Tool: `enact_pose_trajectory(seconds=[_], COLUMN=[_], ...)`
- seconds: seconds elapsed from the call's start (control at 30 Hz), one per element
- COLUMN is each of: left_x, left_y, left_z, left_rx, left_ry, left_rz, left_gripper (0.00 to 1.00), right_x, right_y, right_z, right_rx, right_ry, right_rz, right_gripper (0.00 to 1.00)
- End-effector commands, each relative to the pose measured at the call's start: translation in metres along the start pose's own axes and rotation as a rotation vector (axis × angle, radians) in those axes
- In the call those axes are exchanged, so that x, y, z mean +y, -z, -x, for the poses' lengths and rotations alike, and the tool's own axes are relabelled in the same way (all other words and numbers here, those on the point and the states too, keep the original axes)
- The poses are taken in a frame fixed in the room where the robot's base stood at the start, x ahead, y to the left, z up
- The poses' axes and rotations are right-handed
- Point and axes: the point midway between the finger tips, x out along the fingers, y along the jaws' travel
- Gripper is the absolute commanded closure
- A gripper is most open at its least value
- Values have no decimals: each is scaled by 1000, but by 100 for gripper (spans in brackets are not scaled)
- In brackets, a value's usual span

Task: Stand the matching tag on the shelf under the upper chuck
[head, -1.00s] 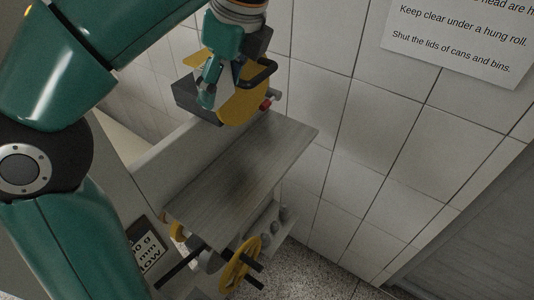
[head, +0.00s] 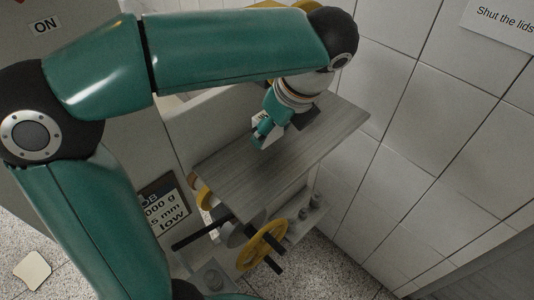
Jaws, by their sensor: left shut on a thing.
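My left gripper (head: 262,134) is low over the grey shelf (head: 235,172), near its middle. It is shut on a small white tag (head: 267,124) with dark print too small to read. The fingers cover part of the tag, and I cannot tell whether it touches the shelf. Yellow parts, likely of the upper chuck (head: 306,4), show at the top edge, mostly hidden behind my left arm. My right gripper is not in view.
A job card (head: 163,210) reads partly "000 g", "5 mm", "low". A yellow handwheel (head: 262,245) and dark bars stand below the shelf's front. A tiled wall (head: 430,130) bounds the right. A pale piece (head: 33,270) lies on the floor.

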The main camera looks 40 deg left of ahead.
Motion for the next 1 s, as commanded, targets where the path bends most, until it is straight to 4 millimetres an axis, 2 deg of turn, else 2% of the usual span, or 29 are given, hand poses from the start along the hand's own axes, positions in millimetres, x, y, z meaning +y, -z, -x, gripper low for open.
enact_pose_trajectory(seconds=[0.03, 0.1, 0.37, 0.6, 0.63, 0.67, 0.83, 0.87, 1.0], left_x=[1, 1, 0, 0, 0, 0, 0, 0, 0], left_y=[4, 8, 16, 28, 29, 29, 30, 30, 30], left_z=[-12, -21, -40, -68, -69, -70, -70, -70, -70], left_rx=[-2, -1, -2, -1, -1, -1, 0, 0, 0], left_ry=[-4, -2, -1, -1, -1, 0, -1, -1, -1], left_rz=[0, -1, -1, 0, 0, 0, 0, -1, 0], left_gripper=[73, 73, 73, 73, 72, 78, 78, 37, 14], right_x=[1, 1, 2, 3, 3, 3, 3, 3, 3], right_y=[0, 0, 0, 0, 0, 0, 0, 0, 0], right_z=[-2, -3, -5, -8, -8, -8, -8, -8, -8], right_rx=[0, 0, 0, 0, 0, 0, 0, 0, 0], right_ry=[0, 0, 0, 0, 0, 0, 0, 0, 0], right_rz=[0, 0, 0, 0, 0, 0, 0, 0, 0], right_gripper=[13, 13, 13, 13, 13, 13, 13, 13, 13])
